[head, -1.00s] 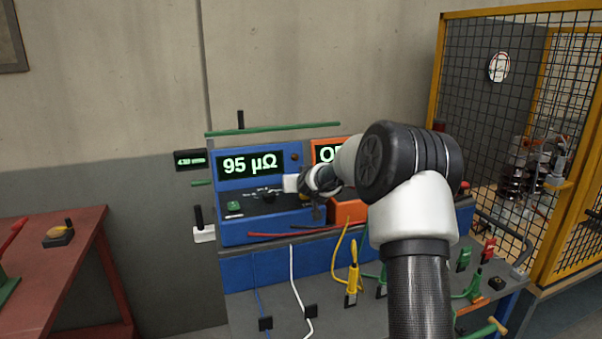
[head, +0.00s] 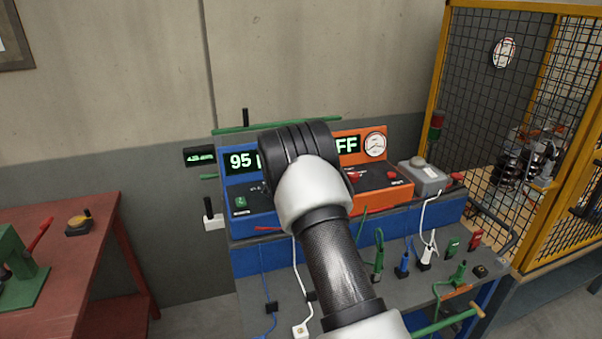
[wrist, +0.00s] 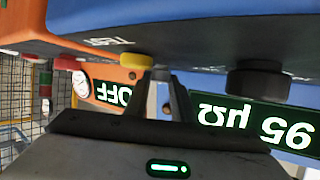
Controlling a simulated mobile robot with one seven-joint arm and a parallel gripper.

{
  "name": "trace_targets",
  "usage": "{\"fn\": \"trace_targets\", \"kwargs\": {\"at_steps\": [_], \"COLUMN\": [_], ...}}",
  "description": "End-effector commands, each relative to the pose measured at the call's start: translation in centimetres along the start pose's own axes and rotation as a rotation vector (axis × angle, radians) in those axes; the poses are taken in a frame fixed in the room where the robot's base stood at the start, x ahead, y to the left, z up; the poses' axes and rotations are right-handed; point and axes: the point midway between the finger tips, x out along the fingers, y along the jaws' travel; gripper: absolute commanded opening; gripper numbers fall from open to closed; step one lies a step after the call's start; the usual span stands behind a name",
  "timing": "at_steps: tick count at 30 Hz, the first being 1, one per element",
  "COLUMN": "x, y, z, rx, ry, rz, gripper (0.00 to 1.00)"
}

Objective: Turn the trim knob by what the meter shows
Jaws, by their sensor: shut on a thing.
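The blue meter (head: 237,178) stands on the bench at the back. Its display shows 95, with the unit hidden behind my arm in the head view; in the wrist view the display (wrist: 258,124) reads 95 µΩ upside down. A black round knob (wrist: 258,80) is on the meter's panel, right of my fingers and apart from them. My gripper (wrist: 162,78) points at the panel beside a yellow button (wrist: 133,61). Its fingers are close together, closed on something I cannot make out. In the head view my arm hides the gripper and the knob.
The orange unit (head: 372,194), with an OFF display and round dial (head: 374,145), adjoins the meter. A grey box (head: 423,178) stands right of it. Coloured clips and cables lie along the bench front. A mesh cage (head: 520,110) bounds the right, a red table (head: 100,250) the left.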

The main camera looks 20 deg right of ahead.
Motion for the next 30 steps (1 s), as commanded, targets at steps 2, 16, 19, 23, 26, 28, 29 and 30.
{"fn": "trace_targets", "kwargs": {"at_steps": [2,16,19,23,26,28,29,30], "x": [0.0,0.0,0.0,-0.8,-2.4,-3.9,-4.6,-5.6], "y": [-0.1,0.0,0.0,-0.1,-0.1,-0.1,-0.2,-0.1], "z": [0.1,0.1,0.1,0.0,0.0,0.0,0.0,0.1], "rx": [0.001,0.000,0.000,-0.001,0.000,0.000,-0.001,-0.001], "ry": [-0.001,-0.001,-0.001,0.000,0.000,0.000,0.000,-0.001], "rz": [-0.001,-0.001,-0.001,-0.002,-0.002,-0.003,-0.003,-0.003], "gripper": [0.00,0.42,0.42,0.42,0.42,0.42,0.42,0.42]}}
